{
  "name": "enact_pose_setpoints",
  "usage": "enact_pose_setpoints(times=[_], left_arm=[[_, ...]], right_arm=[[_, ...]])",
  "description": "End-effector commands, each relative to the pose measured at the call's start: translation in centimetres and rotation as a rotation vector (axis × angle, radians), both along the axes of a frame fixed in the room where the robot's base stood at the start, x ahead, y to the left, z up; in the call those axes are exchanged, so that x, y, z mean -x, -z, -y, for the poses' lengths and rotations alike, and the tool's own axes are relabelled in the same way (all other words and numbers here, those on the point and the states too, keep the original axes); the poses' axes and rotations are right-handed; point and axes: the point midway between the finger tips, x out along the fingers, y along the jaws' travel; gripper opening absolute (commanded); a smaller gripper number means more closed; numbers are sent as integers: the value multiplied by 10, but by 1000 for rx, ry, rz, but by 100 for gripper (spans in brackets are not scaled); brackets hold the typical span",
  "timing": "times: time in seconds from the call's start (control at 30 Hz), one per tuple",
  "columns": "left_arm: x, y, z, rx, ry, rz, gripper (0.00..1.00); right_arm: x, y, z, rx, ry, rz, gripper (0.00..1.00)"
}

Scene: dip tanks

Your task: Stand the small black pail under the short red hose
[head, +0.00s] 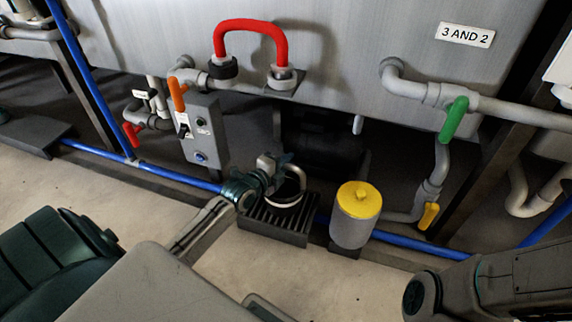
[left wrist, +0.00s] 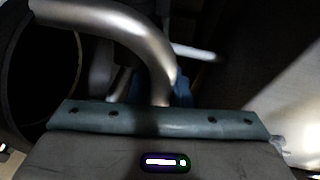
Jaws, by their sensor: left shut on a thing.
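The short red hose (head: 251,27) is a stiff-looking arch between two fittings on the front of the grey tank, at top centre in the head view. My left gripper (head: 277,172) is below it and shut on the pale metal handle (head: 300,177) of the small black pail (head: 286,199). The handle curves across the left wrist view (left wrist: 135,32), with a dark round rim at its left. The pail is at the slotted dark grate, largely hidden by my gripper; I cannot tell whether it touches the grate. My right gripper is out of view.
The slotted grate (head: 273,232) lies on the floor below the tank. A grey canister with a yellow lid (head: 358,200) stands right of it. A switch box (head: 203,134) is at left. Blue pipes (head: 455,250) run low along the front. Pale floor (head: 130,205) is clear at left.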

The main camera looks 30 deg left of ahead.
Motion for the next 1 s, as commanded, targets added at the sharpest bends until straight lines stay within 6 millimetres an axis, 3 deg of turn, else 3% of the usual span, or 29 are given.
enact_pose_setpoints(times=[0.2,0.23,0.33,0.73,1.0], left_arm=[[0,4,0,0,0,1,0],[0,3,0,0,0,0,21],[0,3,0,0,0,0,39],[0,-4,0,0,0,0,39],[48,-14,-6,-4,0,-6,39]], right_arm=[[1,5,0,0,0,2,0],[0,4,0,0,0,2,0],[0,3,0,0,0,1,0],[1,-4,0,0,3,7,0],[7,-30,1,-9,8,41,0]])
